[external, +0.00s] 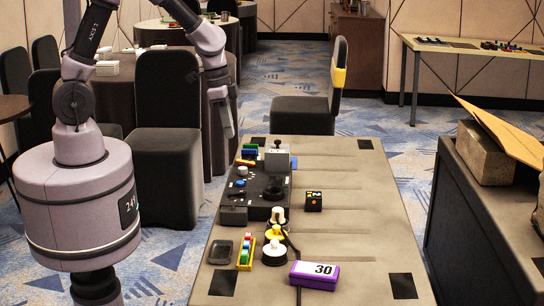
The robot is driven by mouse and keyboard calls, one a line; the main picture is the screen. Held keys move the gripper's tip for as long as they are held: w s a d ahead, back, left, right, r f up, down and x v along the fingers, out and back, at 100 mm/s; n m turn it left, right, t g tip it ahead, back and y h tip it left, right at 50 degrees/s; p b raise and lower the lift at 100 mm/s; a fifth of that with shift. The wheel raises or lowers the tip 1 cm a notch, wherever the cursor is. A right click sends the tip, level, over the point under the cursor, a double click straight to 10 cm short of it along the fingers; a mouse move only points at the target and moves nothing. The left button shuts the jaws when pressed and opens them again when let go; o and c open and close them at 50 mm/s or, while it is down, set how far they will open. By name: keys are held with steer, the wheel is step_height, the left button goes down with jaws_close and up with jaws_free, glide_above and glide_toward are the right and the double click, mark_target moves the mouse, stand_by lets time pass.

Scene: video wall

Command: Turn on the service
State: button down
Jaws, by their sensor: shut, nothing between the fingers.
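My gripper (227,130) hangs shut and empty to the left of the table's far left corner, apart from everything on the table. A black control console (262,196) lies on the left half of the grey table. It carries a grey block with a dark knob (278,154), a round dark dial (273,192), and small blue and white buttons (240,182). I cannot tell which control belongs to the service or whether it is on. A small dark cube with orange markings (314,201) sits right of the console.
Round white and yellow pieces (274,253), a purple box marked 30 (315,274), coloured blocks (246,252) and a dark tray (220,252) lie in front. The table's right half (360,220) is mostly clear. Chairs (168,140) stand around.

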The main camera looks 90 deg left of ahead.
mark_target(242, 191)
steer(key=shift+n, duration=0.3)
steer(key=a+f, duration=0.2)
steer(key=f, duration=0.1)
steer(key=shift+w+f, duration=0.15)
steer(key=shift+f, duration=0.1)
steer(key=shift+f, duration=0.1)
steer(key=f+b, duration=0.2)
steer(key=f, duration=0.2)
steer(key=w+f+b, duration=0.1)
steer(key=f+b, duration=0.1)
steer(key=f, duration=0.3)
steer(key=w+f+b, duration=0.1)
steer(key=f+b, duration=0.1)
steer(key=f, duration=0.2)
steer(key=shift+f, duration=0.25)
